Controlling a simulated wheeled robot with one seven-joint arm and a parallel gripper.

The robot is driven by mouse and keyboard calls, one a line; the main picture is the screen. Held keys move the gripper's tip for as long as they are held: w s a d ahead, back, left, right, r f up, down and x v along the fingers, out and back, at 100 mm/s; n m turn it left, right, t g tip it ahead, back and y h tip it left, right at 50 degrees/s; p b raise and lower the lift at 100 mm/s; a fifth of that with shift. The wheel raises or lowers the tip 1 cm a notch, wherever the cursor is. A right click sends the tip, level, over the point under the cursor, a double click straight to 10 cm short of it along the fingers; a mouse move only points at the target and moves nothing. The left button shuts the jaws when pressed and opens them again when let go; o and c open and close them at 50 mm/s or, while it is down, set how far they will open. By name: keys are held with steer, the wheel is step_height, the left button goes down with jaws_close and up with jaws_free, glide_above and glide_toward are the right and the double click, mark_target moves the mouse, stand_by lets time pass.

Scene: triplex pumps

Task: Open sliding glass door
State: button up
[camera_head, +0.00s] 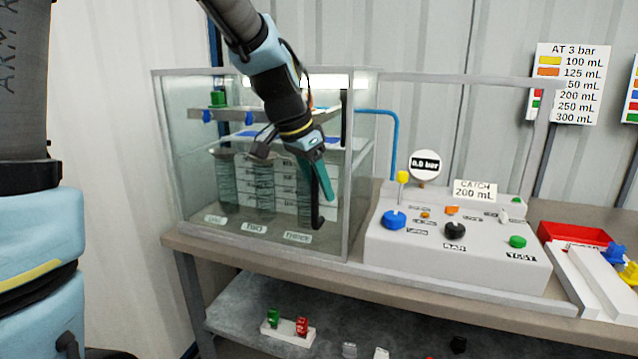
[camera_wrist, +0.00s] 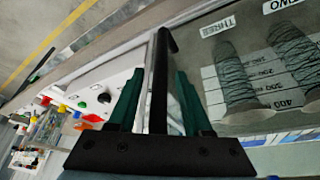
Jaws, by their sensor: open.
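The glass front (camera_head: 336,212) of a metal-framed cabinet (camera_head: 262,244) stands upright at the left of the bench. A black bar handle (camera_head: 317,214) is on the front's right part. My gripper (camera_head: 324,186) is at this handle, with its green fingers pointing down. In the wrist view, the black handle (camera_wrist: 160,75) runs between the two open green fingers of my gripper (camera_wrist: 160,82). I cannot tell whether either finger touches it. My gripper hides the handle's upper part in the head view.
Ribbed cylinders (camera_head: 262,185) with labels stand inside the cabinet. A white control panel (camera_head: 455,255) with coloured knobs stands to the right, with a gauge (camera_head: 425,165) behind it. A red tray (camera_head: 575,235) is at the far right. A lower shelf (camera_head: 245,315) holds small parts.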

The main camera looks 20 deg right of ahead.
jaws_close()
stand_by(0.5)
stand_by(1.0)
